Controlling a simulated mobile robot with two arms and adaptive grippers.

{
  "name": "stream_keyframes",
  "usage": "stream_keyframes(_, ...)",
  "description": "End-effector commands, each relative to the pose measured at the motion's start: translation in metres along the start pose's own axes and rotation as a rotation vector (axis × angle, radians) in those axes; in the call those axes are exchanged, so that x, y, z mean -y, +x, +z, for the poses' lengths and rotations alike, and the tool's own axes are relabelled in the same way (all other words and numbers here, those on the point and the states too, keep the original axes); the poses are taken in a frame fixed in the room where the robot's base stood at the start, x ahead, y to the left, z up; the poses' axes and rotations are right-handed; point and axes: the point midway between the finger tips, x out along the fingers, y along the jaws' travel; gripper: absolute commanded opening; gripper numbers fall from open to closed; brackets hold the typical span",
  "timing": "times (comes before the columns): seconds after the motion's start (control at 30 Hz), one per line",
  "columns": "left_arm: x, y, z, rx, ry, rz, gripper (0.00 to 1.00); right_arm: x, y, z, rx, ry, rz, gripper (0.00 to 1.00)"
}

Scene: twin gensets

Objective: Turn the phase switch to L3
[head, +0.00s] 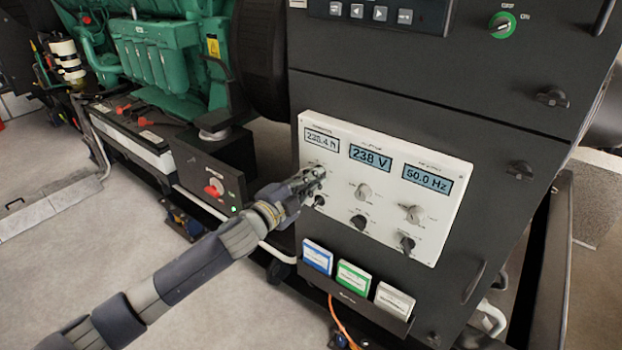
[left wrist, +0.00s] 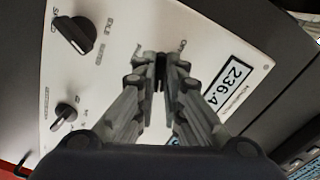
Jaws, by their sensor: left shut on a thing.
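A white instrument panel (head: 335,150) is set in the dark cabinet front. It has three displays on top and several knobs below. My left gripper (head: 316,178) reaches the panel's left side, just below the left display (head: 322,141). In the left wrist view its fingertips (left wrist: 160,72) are closed together on a small knob against the white face. The fingers hide most of that knob, so its pointer cannot be read. A larger dark knob (left wrist: 75,35) and a smaller knob (left wrist: 66,112) show beside the gripper. The labels are too small to tell which is the phase switch.
Two light knobs (head: 363,191) (head: 415,214) and dark knobs (head: 360,222) (head: 405,243) lie to the right on the panel. A rack with blue, green and white booklets (head: 353,277) sits below. A green engine (head: 160,55) stands left. The floor at front left is clear.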

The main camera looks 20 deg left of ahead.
Motion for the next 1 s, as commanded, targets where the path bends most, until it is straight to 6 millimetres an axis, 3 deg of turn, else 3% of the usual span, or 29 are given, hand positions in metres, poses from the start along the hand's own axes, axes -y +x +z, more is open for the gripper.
stream_keyframes(0.3, -0.001, 0.0, 0.001, 0.002, 0.006, 0.002, 0.0, 0.0, 0.0, 0.0, 0.0, 0.0, 0.0, 0.4)
stream_keyframes(0.33, -0.001, 0.0, 0.001, 0.002, 0.006, 0.002, 0.14, 0.0, 0.0, 0.0, 0.0, 0.0, 0.0, 0.4)
stream_keyframes(0.4, -0.001, 0.0, 0.001, 0.002, 0.006, 0.002, 0.29, 0.0, 0.0, 0.0, 0.0, 0.0, 0.0, 0.4)
stream_keyframes(0.77, 0.0, -0.001, 0.0, 0.001, 0.003, 0.001, 0.29, -0.001, 0.0, 0.0, 0.0, 0.0, 0.001, 0.4)
stream_keyframes(1.0, -0.002, -0.024, 0.001, 0.002, 0.003, 0.003, 0.29, -0.001, 0.0, 0.0, 0.0, 0.0, 0.001, 0.4)
